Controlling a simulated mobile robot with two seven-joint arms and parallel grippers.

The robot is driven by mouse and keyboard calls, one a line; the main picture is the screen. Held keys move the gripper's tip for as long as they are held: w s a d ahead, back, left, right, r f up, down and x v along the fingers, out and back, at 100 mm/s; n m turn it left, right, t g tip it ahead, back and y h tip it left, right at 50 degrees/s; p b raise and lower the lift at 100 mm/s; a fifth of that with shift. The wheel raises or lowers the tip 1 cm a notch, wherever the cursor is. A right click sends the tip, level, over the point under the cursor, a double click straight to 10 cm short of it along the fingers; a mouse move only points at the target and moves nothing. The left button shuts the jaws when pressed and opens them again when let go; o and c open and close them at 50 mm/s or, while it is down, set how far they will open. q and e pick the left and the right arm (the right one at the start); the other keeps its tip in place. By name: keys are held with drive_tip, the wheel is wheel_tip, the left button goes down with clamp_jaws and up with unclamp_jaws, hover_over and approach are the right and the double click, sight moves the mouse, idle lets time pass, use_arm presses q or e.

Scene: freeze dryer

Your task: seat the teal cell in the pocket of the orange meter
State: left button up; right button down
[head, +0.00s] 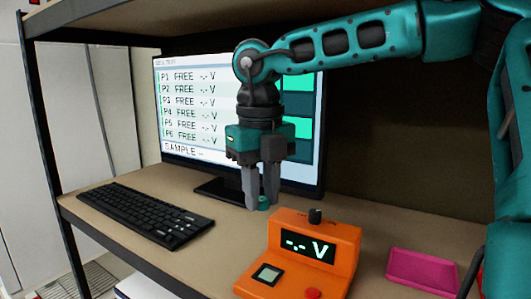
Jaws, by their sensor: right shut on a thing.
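The orange meter (342,262) stands on the shelf at the lower middle of the head view. Its display reads "-.- V". My right gripper (261,198) points down behind the meter's left side and is shut on the teal cell (264,204). Only the small lower end of the cell shows below the fingertips. I cannot tell whether it touches the shelf. My left gripper is not in view.
A monitor (190,151) stands behind my right gripper and lists P1 to P6 as FREE. A black keyboard (138,213) lies to the left. A magenta tray (421,269) lies right of the meter. Bare shelf shows between keyboard and meter.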

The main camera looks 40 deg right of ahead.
sight(266, 201)
drive_tip(key=f+m, duration=0.2)
drive_tip(key=s+f+m+p, duration=0.1)
drive_tip(key=shift+f+m, duration=0.35)
drive_tip(key=shift+m, duration=0.95)
drive_tip(key=shift+s+f+b, duration=0.15)
drive_tip(key=shift+f+b, duration=0.4)
drive_tip(key=shift+f, duration=1.4)
drive_tip(key=shift+s+f+b, duration=0.15)
drive_tip(key=shift+f+b, duration=0.4)
drive_tip(key=shift+f, duration=1.4)
drive_tip(key=shift+b, duration=0.45)
drive_tip(key=shift+b, duration=0.4)
drive_tip(key=shift+b, duration=0.65)
